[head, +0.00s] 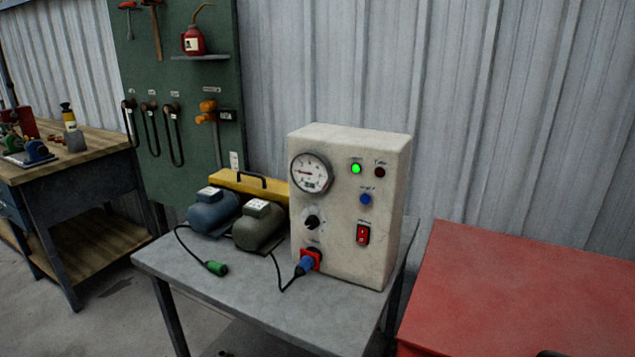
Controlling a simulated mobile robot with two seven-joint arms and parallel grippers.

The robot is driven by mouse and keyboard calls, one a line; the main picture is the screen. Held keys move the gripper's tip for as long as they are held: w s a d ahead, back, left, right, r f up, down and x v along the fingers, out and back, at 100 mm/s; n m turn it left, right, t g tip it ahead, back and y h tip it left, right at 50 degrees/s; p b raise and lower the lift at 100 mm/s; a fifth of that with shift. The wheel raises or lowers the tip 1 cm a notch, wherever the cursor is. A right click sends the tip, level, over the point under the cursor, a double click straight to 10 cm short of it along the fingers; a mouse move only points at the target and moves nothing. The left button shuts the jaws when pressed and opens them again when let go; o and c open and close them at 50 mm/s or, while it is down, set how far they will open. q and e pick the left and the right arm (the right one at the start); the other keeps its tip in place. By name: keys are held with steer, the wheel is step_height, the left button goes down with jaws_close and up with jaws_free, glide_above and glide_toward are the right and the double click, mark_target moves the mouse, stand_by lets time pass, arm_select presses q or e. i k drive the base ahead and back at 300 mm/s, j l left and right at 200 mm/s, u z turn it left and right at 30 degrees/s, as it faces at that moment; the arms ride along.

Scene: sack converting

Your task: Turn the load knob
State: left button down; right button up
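A cream control box (340,240) stands upright on a grey table. A black knob (312,222) is on the lower left of its front face, on a pale dial plate. A round gauge (311,173) with a needle is above it. A green lamp (356,169) is lit; a dark red lamp (380,173) beside it looks unlit. A blue button (366,199) and a red rocker switch (363,234) are to the right of the knob. A blue plug (304,266) sits in a red socket at the lower left. Neither of my grippers shows in the head view.
Two motors, blue (213,211) and olive (258,225), and a yellow case (250,184) stand left of the box. A loose green connector (216,268) lies on the grey table (280,310). A red surface (530,295) is at right, a wooden workbench (100,145) at left.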

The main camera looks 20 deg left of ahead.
mark_target(312, 224)
steer(key=i+j+u, duration=0.1)
steer(key=u, duration=1.3)
steer(key=i+j+z, duration=0.35)
steer(key=j, duration=0.4)
steer(key=i+j+z, duration=0.15)
steer(key=i+j, duration=0.15)
steer(key=j, duration=0.15)
